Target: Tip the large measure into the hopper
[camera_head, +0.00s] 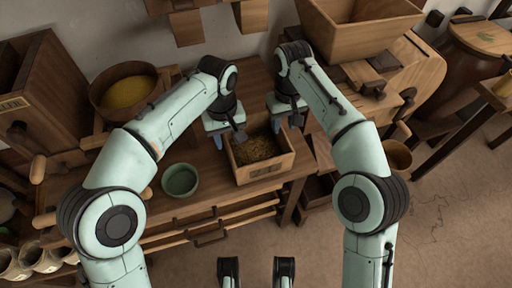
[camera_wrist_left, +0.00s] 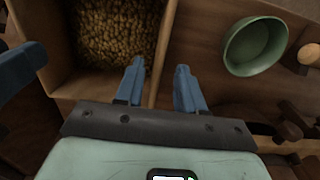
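The large measure, seemingly the open wooden box, has its rim (camera_head: 268,168) showing on the bench and is part-filled with brown grain. My left gripper (camera_head: 229,139) is at the box's left wall. In the left wrist view its fingers (camera_wrist_left: 160,88) are apart, one on the grain side and one outside, with the wall (camera_wrist_left: 166,45) between them and gaps visible. My right gripper (camera_head: 289,121) is at the box's far right corner, its fingers seemingly apart around the right wall; contact is unclear. The hopper, seemingly the large open wooden bin (camera_head: 352,38), stands at the upper right.
A green bowl (camera_head: 180,180) sits left of the box and also shows in the left wrist view (camera_wrist_left: 254,47). A round tub of yellow meal (camera_head: 124,92) and a tall wooden cabinet (camera_head: 45,95) stand at left. A large brown jar (camera_head: 465,65) stands at far right.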

